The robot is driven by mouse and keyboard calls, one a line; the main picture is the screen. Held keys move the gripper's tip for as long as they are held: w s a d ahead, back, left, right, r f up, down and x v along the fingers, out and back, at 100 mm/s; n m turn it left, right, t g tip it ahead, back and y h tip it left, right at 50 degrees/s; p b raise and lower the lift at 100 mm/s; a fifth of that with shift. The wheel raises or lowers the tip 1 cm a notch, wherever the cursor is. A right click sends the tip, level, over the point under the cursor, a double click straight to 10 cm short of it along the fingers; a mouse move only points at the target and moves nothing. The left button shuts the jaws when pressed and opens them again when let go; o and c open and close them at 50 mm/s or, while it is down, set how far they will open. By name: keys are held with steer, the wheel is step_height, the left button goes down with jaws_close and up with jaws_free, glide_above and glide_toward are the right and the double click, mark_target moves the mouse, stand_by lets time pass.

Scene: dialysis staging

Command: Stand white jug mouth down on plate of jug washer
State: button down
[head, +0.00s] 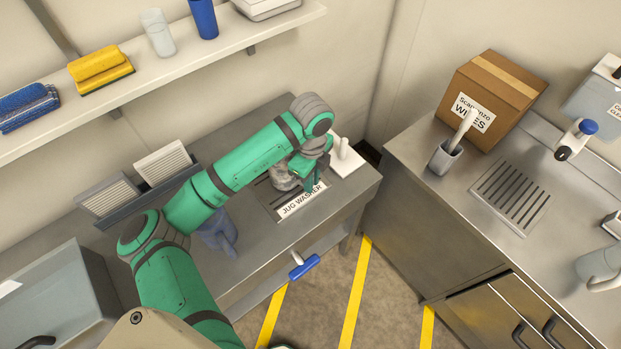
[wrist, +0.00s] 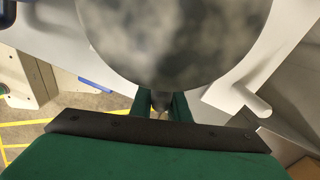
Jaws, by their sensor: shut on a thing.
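My gripper (head: 309,180) is over the jug washer at the back of the left counter. It is shut on a mottled grey, rounded vessel (head: 284,178), likely a jug. In the wrist view the vessel shows as a broad round face (wrist: 175,40) beyond the fingers (wrist: 160,108), which close on a narrow dark part, likely its handle. The slotted washer plate (head: 266,194) lies under the vessel, partly hidden by it and my arm. I cannot tell whether the vessel touches the plate. A pale jug with a handle (head: 597,263) stands on the right counter, cut by the picture edge.
A JUG WASHER sign (head: 301,202) is at the plate's front edge. A white block with an upright peg (head: 345,157) stands right of it. A blue glove (head: 218,235) and a rack with grey filters (head: 150,190) lie left. A shelf (head: 215,52) runs behind.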

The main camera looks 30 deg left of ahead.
steer(key=shift+f, duration=0.55)
stand_by(0.6)
steer(key=c, duration=1.6)
jaws_free()
step_height(320, 180, up, 11)
steer(key=shift+f, duration=0.1)
